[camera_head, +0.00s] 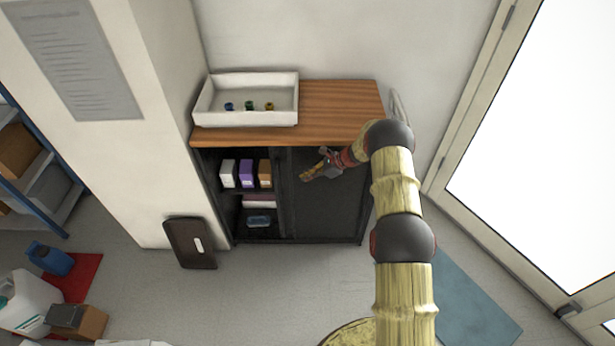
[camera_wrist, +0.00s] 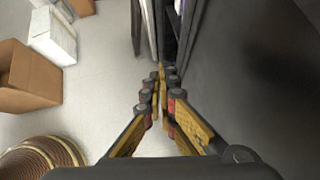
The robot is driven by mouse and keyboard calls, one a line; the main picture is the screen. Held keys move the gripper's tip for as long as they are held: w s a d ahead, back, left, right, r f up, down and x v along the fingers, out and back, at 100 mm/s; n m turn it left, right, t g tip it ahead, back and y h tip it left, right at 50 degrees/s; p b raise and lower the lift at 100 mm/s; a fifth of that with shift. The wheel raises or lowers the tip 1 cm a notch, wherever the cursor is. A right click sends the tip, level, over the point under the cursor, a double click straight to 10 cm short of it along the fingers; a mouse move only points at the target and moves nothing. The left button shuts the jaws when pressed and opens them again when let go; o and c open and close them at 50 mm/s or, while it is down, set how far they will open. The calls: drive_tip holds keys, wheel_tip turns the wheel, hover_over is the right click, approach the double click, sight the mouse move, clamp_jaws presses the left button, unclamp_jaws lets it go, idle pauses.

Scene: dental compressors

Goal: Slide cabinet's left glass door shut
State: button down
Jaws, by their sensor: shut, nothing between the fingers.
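The dark cabinet (camera_head: 301,240) has a wooden top (camera_head: 340,105). Its left half is open and shows shelves; a dark panel (camera_head: 325,210) covers the right half, where the left glass door appears to be slid over. Whether this is one door or two overlapped cannot be told. My gripper (camera_head: 306,177) is in front of the panel near its left edge, fingers pointing left. In the wrist view my gripper (camera_wrist: 161,76) has its fingertips together and empty, beside the dark panel surface (camera_wrist: 255,70). Whether the fingers touch the door edge is unclear.
Small boxes (camera_head: 246,173) and a blue item (camera_head: 258,221) sit on the open shelves. A white tray (camera_head: 246,117) stands on top. A dark board (camera_head: 190,243) leans on the wall at left. Cardboard box (camera_wrist: 28,77) lies on the floor. Floor before the cabinet is clear.

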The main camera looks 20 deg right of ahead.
drive_tip(key=w+a+f+b, duration=0.1)
drive_tip(key=w+a+f, duration=0.3)
drive_tip(key=a, duration=0.3)
drive_tip(key=shift+a+f+b, duration=0.15)
drive_tip(key=shift+a+b, duration=0.1)
drive_tip(key=shift+b, duration=0.05)
drive_tip(key=shift+w, duration=0.1)
